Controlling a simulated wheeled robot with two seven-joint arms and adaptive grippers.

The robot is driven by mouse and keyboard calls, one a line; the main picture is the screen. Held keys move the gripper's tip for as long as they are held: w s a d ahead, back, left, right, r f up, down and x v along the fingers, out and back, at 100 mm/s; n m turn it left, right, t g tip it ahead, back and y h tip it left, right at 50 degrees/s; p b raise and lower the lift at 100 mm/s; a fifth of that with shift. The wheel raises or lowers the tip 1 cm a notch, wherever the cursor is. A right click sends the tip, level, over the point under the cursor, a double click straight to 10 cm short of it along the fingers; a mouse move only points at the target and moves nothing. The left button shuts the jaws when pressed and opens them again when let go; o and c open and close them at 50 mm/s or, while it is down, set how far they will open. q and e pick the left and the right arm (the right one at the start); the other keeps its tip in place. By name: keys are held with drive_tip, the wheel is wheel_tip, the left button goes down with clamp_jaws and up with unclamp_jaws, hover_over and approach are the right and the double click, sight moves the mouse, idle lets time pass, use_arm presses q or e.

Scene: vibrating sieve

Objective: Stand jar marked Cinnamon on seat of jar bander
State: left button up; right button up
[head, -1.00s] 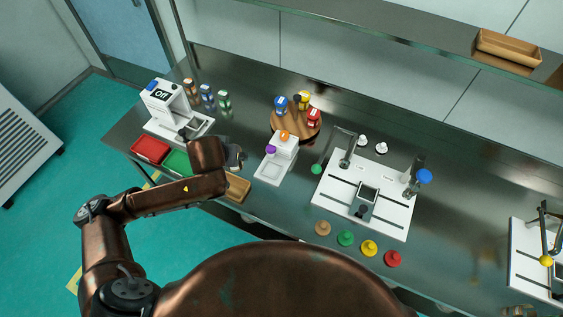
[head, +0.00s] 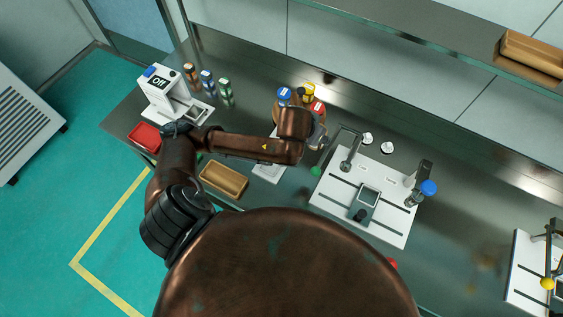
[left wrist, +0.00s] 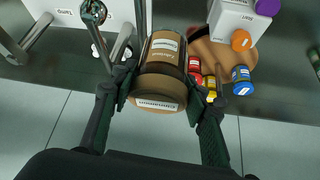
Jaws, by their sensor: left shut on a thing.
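The brown jar (left wrist: 163,62) is in the left wrist view, with pale labels that appear to read Cinnamon, upside down in the picture. My left gripper (left wrist: 163,88) has one finger on each side of the jar and is shut on it. In the head view my left gripper (head: 318,130) is over the counter, in front of the round wooden stand and left of a white station with posts (head: 335,205). The jar cannot be made out there. No readable sign in the head view tells which station is the jar bander. My right gripper is not in view.
Blue, yellow and red-capped jars (head: 308,92) are on the stand behind my gripper. A white machine marked Off (head: 160,88), several small jars (head: 207,80) and a wooden tray (head: 223,180) are to the left. Another white station (head: 525,270) is at far right, with counter room between.

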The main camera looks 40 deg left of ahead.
use_arm(q)
drive_tip(key=s+a+f+m+h+p, duration=0.1)
drive_tip(key=s+a+f+m+p, duration=0.2)
drive_tip(key=s, duration=0.5)
drive_tip(key=s+a+f+m+h+p, duration=0.15)
drive_tip(key=s+f+p, duration=0.3)
drive_tip(key=s, duration=0.45)
drive_tip(key=b, duration=0.6)
hover_over(271, 166)
drive_tip(key=shift+m+g, duration=0.25)
drive_tip(key=shift+g, duration=0.15)
drive_tip(key=shift+f, duration=6.8)
drive_tip(key=o, duration=1.1)
drive_tip(key=shift+o, duration=1.1)
